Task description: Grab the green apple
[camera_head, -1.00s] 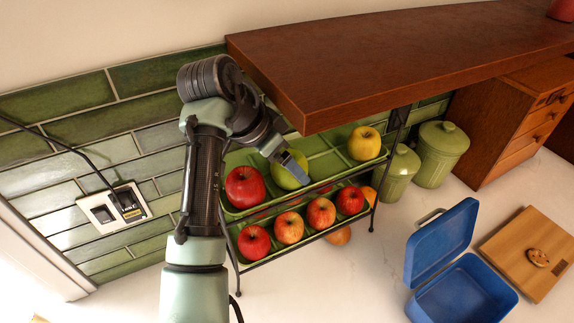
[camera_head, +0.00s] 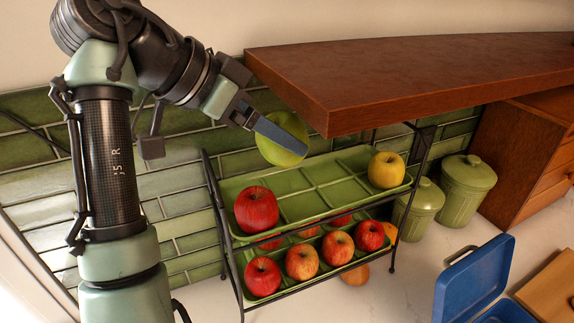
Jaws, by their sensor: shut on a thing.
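The green apple (camera_head: 285,146) is held in the air above the upper green tray (camera_head: 322,197), in front of the tiled wall. My gripper (camera_head: 277,136) is shut on it. One finger lies across the apple's front; the other finger is hidden. The apple is clear of the tray and close to the left end of the wooden shelf. A red apple (camera_head: 256,209) sits at the left of the upper tray, and a yellow apple (camera_head: 387,170) at its right.
The brown wooden shelf (camera_head: 400,85) overhangs the rack just right of the held apple. Several red apples stand on the lower tray (camera_head: 293,287). Green canisters (camera_head: 466,185), a blue box (camera_head: 470,282) and a wooden board (camera_head: 552,288) lie to the right.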

